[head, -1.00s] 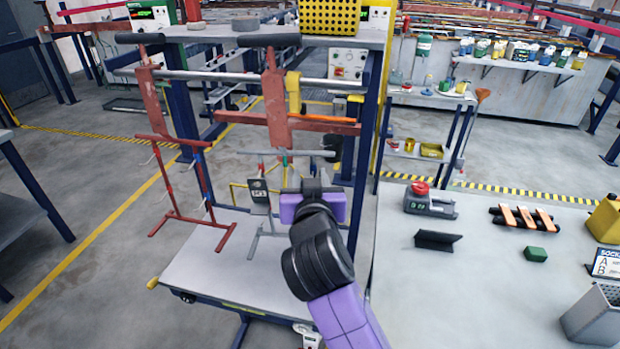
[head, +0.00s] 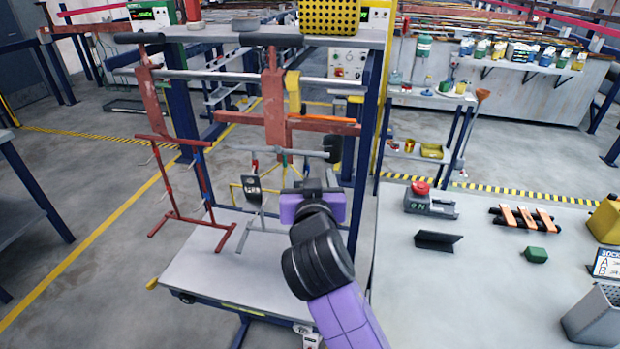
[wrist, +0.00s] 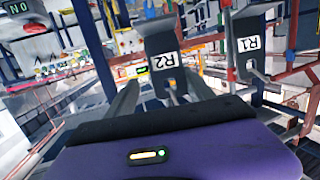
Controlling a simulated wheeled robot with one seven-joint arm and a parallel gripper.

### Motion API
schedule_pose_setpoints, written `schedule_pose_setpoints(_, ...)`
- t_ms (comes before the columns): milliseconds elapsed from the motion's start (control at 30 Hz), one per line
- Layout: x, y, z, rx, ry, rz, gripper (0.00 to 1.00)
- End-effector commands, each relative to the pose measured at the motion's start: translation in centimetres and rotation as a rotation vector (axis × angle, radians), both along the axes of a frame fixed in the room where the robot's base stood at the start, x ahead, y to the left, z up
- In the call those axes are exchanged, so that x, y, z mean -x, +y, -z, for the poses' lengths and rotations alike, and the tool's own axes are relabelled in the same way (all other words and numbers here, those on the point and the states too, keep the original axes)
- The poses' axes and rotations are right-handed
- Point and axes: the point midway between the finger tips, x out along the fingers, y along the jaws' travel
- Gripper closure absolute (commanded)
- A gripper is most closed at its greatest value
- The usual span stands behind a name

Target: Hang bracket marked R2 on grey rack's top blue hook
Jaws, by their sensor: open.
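The bracket marked R2 (wrist: 155,40) is a dark plate with a white label, in the wrist view just beyond my fingers. My gripper (wrist: 165,92) is open, with its two grey fingers apart and R2 past the gap between them. The bracket marked R1 (wrist: 252,45) is right of R2. In the head view my purple gripper (head: 313,190) is in front of the grey rack (head: 236,237), and a dark labelled bracket (head: 252,183) hangs tilted to its left. R2 is not clearly seen there; my gripper hides that part. I cannot tell which hook bears R2.
A red rack (head: 205,185) hangs left of the grey one, under a frame with a long bar (head: 230,76). A white table (head: 190,285) is below. The bench (head: 470,300) at right holds a scale (head: 430,205), a black holder (head: 437,240) and a green block (head: 536,254).

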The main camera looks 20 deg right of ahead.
Motion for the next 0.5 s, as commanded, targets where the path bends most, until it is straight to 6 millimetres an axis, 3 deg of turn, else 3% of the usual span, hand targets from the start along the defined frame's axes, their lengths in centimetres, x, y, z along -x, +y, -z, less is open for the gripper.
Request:
schedule_pose_setpoints(167, 1.0, 0.4, 0.0, -0.001, -0.001, -0.002, 0.38)
schedule_pose_setpoints(500, 5.8, 2.2, -0.9, -0.001, -0.001, -0.002, 0.38)
